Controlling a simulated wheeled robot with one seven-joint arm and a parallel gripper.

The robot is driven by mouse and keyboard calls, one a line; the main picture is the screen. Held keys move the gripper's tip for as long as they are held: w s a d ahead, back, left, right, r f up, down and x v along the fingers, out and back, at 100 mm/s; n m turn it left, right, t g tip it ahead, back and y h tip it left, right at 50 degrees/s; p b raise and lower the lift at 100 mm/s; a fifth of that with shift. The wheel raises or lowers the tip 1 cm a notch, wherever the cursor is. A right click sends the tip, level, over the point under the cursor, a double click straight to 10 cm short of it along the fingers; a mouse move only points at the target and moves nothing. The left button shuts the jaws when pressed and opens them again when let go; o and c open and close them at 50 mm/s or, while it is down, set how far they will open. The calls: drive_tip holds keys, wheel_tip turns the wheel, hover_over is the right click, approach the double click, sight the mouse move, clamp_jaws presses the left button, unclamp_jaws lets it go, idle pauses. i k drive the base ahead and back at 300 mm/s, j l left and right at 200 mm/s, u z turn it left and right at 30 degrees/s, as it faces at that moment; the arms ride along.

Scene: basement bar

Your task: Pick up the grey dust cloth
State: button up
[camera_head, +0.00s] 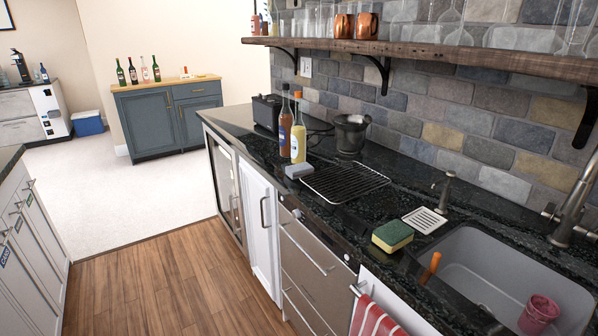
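A small light grey folded-looking item (298,171) lies on the dark stone counter (262,147). It sits at the front edge side, just in front of two bottles and at the left end of a black wire rack. It is the only thing here that looks like the grey dust cloth, but it is too small to be sure. My gripper is not in view.
A yellow bottle (298,135), an amber bottle (285,125) and a wire rack (345,181) stand close to the grey item. The wood floor (165,275) in front is clear.

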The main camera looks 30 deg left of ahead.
sight(295, 171)
drive_tip(key=i+j, duration=0.15)
drive_tip(key=j, duration=0.35)
drive_tip(key=i+j, duration=0.15)
drive_tip(key=j, duration=0.35)
drive_tip(key=i+j, duration=0.15)
drive_tip(key=j, duration=0.35)
drive_tip(key=i+j+u, duration=0.1)
drive_tip(key=j, duration=0.35)
drive_tip(key=i+j, duration=0.25)
drive_tip(key=j, duration=0.25)
drive_tip(key=i+j, duration=0.2)
drive_tip(key=j, duration=0.3)
drive_tip(key=i+j, duration=0.15)
drive_tip(key=j, duration=0.3)
drive_tip(key=i+j+u, duration=0.1)
drive_tip(key=j, duration=0.4)
drive_tip(key=i, duration=0.1)
